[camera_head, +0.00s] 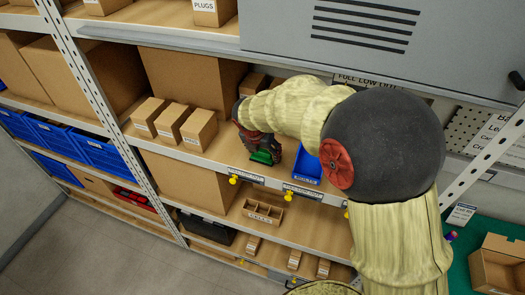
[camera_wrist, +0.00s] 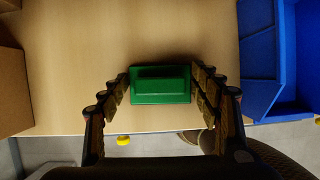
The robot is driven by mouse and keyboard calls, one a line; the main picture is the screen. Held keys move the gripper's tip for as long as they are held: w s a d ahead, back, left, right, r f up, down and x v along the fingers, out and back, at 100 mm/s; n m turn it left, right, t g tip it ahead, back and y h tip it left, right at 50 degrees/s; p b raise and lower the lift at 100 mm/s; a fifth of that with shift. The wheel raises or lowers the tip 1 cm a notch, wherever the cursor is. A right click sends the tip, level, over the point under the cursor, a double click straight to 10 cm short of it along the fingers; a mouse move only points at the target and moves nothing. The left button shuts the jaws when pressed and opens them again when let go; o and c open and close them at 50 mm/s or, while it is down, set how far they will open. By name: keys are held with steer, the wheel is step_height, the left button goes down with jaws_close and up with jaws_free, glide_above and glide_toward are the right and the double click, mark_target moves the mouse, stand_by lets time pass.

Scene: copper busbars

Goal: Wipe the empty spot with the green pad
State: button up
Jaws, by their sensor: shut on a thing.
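The green pad (camera_wrist: 160,92) is a small green block between my gripper's two fingers in the wrist view. My gripper (camera_wrist: 160,88) is shut on it, with a finger against each side. In the head view my gripper (camera_head: 262,150) is over a wooden shelf (camera_head: 225,160), and the green pad (camera_head: 265,157) shows at its lower end. Bare shelf (camera_wrist: 180,30) surrounds the pad in the wrist view. I cannot tell whether the pad touches the shelf.
Several small cartons (camera_head: 172,123) stand left of my gripper. A blue bin (camera_head: 308,168) is close on its right, also in the wrist view (camera_wrist: 262,60). A large carton (camera_wrist: 12,85) edges the wrist view's left. Yellow knobs (camera_head: 233,179) line the shelf's front edge.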

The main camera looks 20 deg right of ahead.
steer(key=shift+r+p, duration=2.7)
steer(key=shift+r, duration=0.25)
steer(key=shift+r+p, duration=1.3)
steer(key=shift+r, duration=0.3)
steer(key=shift+w, duration=0.1)
